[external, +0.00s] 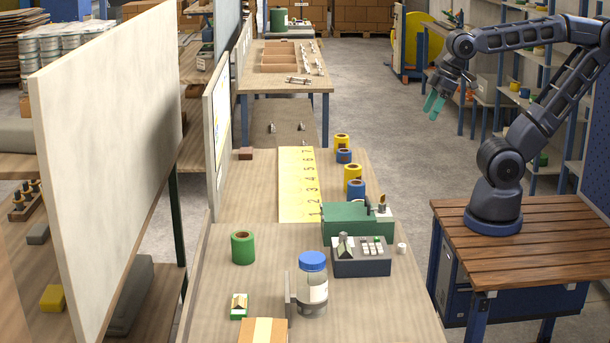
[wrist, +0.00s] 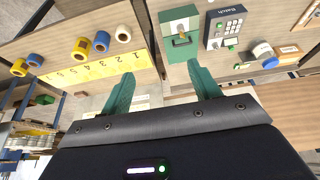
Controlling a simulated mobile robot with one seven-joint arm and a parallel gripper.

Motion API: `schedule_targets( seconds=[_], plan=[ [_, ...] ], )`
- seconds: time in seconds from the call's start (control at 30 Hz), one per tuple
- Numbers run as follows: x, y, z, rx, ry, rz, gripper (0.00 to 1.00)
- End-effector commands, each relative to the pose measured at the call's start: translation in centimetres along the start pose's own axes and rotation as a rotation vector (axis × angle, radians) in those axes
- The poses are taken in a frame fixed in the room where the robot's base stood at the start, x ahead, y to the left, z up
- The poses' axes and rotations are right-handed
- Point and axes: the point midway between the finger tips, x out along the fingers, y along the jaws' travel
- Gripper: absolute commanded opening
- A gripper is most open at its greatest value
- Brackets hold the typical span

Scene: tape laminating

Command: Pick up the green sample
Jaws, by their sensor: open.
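Two green items could be the sample, and I cannot tell which. A green tape roll (external: 243,248) stands upright on the workbench left of the jar, in the external view. A small green and white piece (external: 239,306) lies nearer the front edge of that view. My gripper (external: 433,104) has green fingers and hangs high above the floor, right of the bench and well apart from both items. In the wrist view my gripper (wrist: 163,78) is open, with nothing between its fingers.
A green box (external: 350,222) and a keypad device (external: 361,262) stand mid-bench. A jar with a blue lid (external: 312,285) stands close to both green items. Yellow and blue rolls (external: 353,175) line the right edge beside a numbered yellow strip (external: 297,195). A tall board (external: 105,150) stands left.

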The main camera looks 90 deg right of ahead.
Motion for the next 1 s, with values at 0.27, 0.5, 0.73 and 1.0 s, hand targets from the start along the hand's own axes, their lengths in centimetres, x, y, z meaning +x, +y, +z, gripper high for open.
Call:
schedule_targets(
  seconds=[0.27,0.5,0.73,1.0],
  plan=[
    [-0.4,-0.5,-2.5,-0.052,-0.017,-0.004,0.62],
    [-0.8,-2.0,-9.2,-0.192,-0.061,-0.014,0.62],
    [-0.1,-4.2,-15.7,-0.334,-0.102,-0.025,0.62],
    [2.1,-7.6,-23.0,-0.498,-0.149,-0.041,0.62]
  ],
)
